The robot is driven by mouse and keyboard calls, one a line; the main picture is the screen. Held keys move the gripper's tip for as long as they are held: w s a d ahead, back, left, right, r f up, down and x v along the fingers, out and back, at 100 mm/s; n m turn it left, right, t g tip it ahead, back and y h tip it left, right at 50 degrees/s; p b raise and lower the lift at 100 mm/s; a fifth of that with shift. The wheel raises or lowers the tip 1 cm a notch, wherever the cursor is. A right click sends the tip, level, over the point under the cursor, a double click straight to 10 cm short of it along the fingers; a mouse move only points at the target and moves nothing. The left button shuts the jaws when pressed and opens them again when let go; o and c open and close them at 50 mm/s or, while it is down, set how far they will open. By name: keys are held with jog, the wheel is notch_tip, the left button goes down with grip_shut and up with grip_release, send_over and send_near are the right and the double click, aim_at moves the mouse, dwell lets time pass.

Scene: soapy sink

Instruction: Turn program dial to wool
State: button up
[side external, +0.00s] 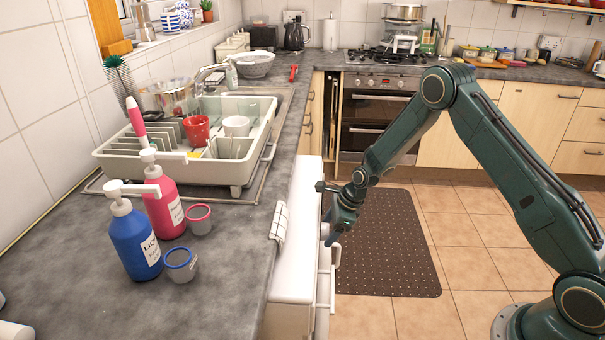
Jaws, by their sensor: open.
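The program dial cannot be made out in the side external view. A white appliance (293,258) stands under the counter's edge, and its front, facing right, is seen nearly edge-on. My gripper (331,222) is at the upper part of that front, pointing toward it from the right. It is open, and nothing shows held in it. The gripper and the steep angle hide the panel behind it, so I cannot tell whether the fingers touch anything. Any program marking such as wool is not readable.
A white bar handle (332,275) sticks out just below my gripper. A checked cloth (279,222) hangs over the counter edge. Blue (134,240) and pink (166,205) pump bottles and a dish rack (120,158) stand on the counter (215,300). The floor around the dark mat (388,245) is clear.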

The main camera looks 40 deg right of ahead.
jog(key=c, duration=1)
jog(key=shift+s+a+t+h, duration=0.1)
jog(key=shift+t+h, duration=0.2)
jog(key=shift+h, duration=0.1)
jog(key=shift+s+a+f+n+t+h, duration=0.15)
jog(key=shift+n+t+h, duration=0.15)
jog(key=shift+t+h, duration=0.55)
jog(key=shift+s+a+f+n+t+h, duration=0.1)
jog(key=shift+n+t+h, duration=0.2)
jog(key=shift+t+h, duration=0.55)
jog(key=shift+s+a+f+n+t+h, duration=0.15)
jog(key=shift+n+t+h, duration=0.15)
jog(key=shift+t+h, duration=0.55)
jog(key=shift+r+t, duration=0.1)
jog(key=shift+t, duration=0.45)
